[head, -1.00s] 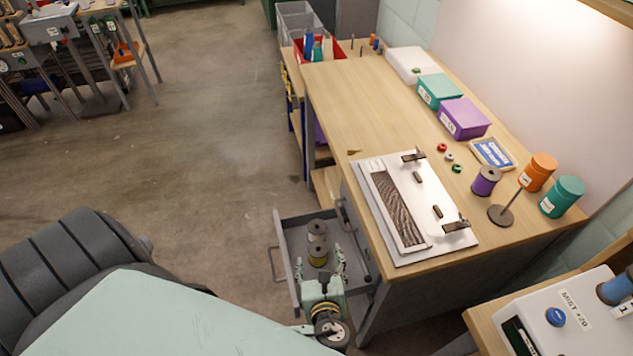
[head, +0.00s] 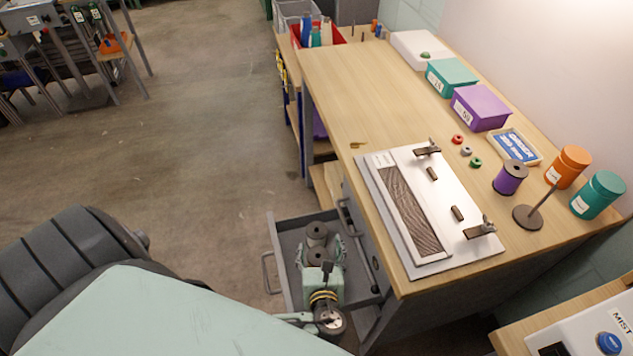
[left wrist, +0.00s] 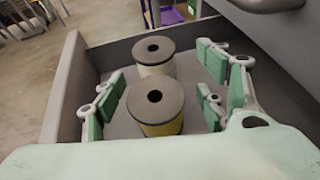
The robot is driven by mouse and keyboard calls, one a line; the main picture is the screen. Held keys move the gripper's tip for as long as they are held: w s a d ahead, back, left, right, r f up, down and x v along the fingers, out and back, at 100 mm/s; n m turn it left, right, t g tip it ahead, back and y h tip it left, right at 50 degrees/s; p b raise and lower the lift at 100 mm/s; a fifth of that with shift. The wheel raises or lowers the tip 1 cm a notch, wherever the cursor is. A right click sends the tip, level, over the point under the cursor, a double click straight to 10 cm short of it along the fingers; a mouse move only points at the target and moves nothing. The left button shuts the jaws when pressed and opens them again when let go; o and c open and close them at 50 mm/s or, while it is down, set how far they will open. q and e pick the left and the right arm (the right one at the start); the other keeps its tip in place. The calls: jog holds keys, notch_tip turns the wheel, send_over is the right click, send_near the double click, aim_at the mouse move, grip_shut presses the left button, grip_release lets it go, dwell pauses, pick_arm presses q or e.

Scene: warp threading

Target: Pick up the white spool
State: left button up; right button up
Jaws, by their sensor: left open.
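Two dark-topped spools stand upright in the open grey drawer (left wrist: 72,80). The farther white spool (left wrist: 154,67) has a pale, cream-looking side; it also shows in the head view (head: 316,235). The nearer yellow spool (left wrist: 160,125) also shows in the head view (head: 318,256). My left gripper (left wrist: 162,82) is open, with green-padded fingers to the left and right of the spools and visible gaps. In the head view my left gripper (head: 322,250) is over the drawer, its body partly hiding the nearer spool. My right gripper is not in view.
The wooden workbench (head: 350,90) is right of the drawer, holding a white board (head: 425,160), a purple spool (head: 510,178) and boxes. The drawer walls stand close around the spools. A drawer handle (head: 268,272) sticks out left. The floor to the left is clear.

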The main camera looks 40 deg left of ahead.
aim_at(317, 240)
pick_arm(q)
jog(key=x, duration=0.5)
jog(key=shift+a+r, duration=0.15)
jog(key=shift+a, duration=0.3)
jog(key=c, duration=1.3)
